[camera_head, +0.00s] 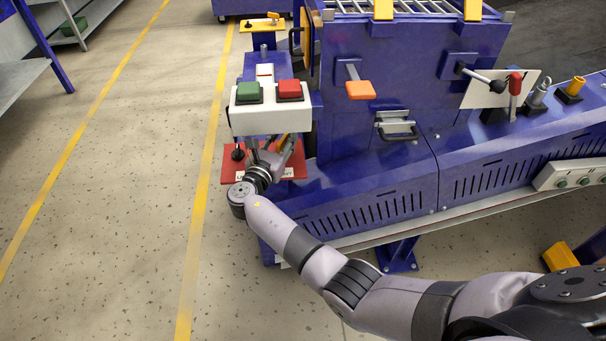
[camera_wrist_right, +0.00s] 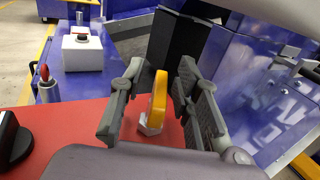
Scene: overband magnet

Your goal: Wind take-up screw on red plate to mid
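The red plate (camera_head: 230,168) lies at the left end of the blue machine, below a white button box; it also fills the lower left of the right wrist view (camera_wrist_right: 70,130). A yellow handle (camera_wrist_right: 158,100) on a pale hex base (camera_wrist_right: 149,126) stands on the plate. My right gripper (camera_head: 275,150) reaches over the plate. In the right wrist view its fingers (camera_wrist_right: 158,88) are open, one on each side of the yellow handle, with a gap on the left; contact on the right is unclear. A black knob (camera_wrist_right: 10,140) stands on the plate to the left. My left gripper is out of view.
The white box (camera_head: 270,120) with a green button (camera_head: 249,92) and a red button (camera_head: 289,90) hangs just above my right gripper. A red lever (camera_head: 514,84) and an orange handle (camera_head: 360,90) stick out from the machine.

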